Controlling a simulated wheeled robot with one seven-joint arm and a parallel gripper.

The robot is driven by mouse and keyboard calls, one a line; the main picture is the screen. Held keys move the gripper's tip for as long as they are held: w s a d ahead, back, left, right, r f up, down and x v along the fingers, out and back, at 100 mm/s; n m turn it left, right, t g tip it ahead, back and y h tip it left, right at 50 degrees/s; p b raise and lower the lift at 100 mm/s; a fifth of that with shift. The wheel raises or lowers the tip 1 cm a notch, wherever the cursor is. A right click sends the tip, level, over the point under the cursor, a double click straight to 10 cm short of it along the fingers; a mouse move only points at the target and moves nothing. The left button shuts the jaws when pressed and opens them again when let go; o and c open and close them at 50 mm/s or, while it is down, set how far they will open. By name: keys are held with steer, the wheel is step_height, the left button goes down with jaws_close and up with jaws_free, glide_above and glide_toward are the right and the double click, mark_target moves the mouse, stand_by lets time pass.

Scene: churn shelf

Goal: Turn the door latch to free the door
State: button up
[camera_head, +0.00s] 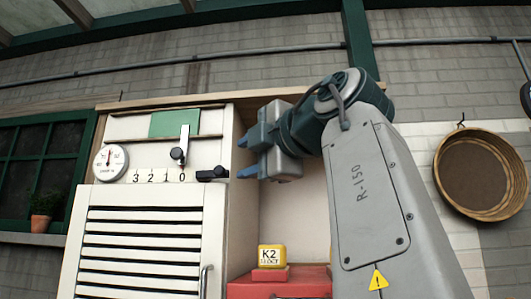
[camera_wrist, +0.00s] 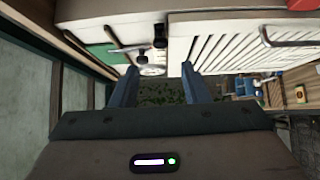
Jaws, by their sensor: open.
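The door latch (camera_head: 212,174) is a small black bar lying about level at the top right corner of the white slatted door (camera_head: 140,245), reaching over the upright beside it. In the wrist view a black piece that looks like the latch (camera_wrist: 160,36) sits at the cabinet front, beyond the fingertips. My gripper (camera_head: 241,156) is open and empty, its blue-grey fingers pointing left, just right of and slightly above the latch in the head view. In the wrist view my gripper (camera_wrist: 159,68) shows both fingers apart. I cannot tell the exact depth gap to the latch.
A silver lever with a black knob (camera_head: 179,154) stands above the number strip, near the latch. A round gauge (camera_head: 110,162) is further left. The door has a metal handle (camera_head: 205,281).

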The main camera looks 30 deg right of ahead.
steer(key=shift+s+d, duration=0.2)
steer(key=shift+s, duration=1.05)
steer(key=shift+s+d, duration=0.2)
steer(key=shift+s, duration=1)
